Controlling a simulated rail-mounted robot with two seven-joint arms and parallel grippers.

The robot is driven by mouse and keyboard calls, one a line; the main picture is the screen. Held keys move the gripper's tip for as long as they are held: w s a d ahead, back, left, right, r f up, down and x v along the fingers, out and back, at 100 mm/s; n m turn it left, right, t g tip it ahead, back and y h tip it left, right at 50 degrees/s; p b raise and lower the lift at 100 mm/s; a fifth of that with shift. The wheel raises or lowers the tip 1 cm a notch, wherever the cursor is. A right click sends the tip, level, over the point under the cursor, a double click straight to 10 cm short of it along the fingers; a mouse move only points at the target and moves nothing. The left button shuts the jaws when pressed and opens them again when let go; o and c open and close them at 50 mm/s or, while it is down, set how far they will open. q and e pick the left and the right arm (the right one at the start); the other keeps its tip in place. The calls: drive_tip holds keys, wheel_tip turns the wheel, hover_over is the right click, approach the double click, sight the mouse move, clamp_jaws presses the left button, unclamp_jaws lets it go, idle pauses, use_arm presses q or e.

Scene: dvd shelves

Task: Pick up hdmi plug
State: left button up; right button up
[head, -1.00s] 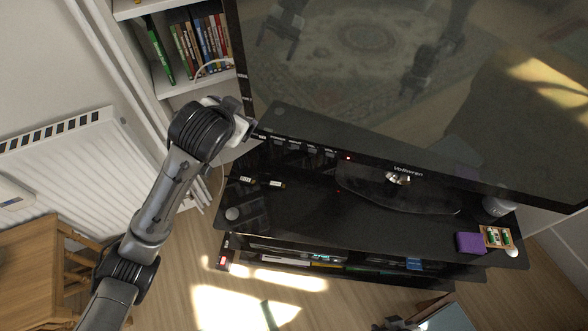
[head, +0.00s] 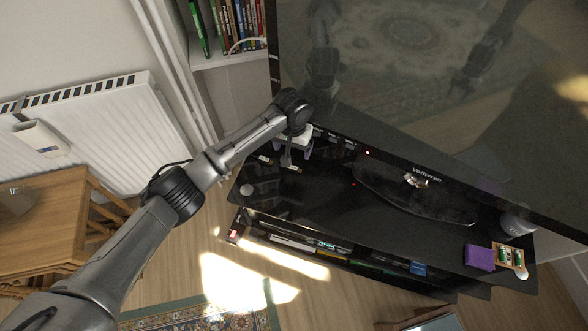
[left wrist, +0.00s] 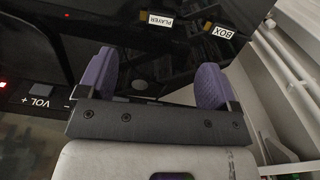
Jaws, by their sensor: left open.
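Two small plugs with white labels lie on the black TV stand top (head: 330,192). One plug (head: 265,159) is to the left of my left gripper (head: 293,156), and the other (head: 292,168) is just under its fingers. In the left wrist view the labels read PLAYER and BOX; the PLAYER plug (left wrist: 160,20) and BOX plug (left wrist: 222,31) have yellowish ends. My left gripper shows there too (left wrist: 156,82), its two purple-padded fingers apart with nothing between them. Both plugs lie beyond the fingertips, not touching them. My right gripper is not seen.
The large TV (head: 430,90) rises close behind my left gripper, with buttons along its lower edge. A purple box (head: 479,257), a small circuit board (head: 509,256) and a cup (head: 517,222) stand at the stand's right end. A radiator (head: 105,125) is at left.

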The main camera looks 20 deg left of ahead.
use_arm(q)
drive_tip(key=b, duration=0.2)
hover_over(294, 167)
wheel_tip(294, 167, down, 5)
drive_tip(key=shift+s+a+f, duration=0.1)
drive_tip(key=shift+f, duration=0.05)
drive_tip(key=shift+w+f+b, duration=0.2)
drive_tip(key=shift+f+b, duration=1.1)
drive_tip(key=shift+f, duration=1.3)
drive_tip(key=c, duration=1)
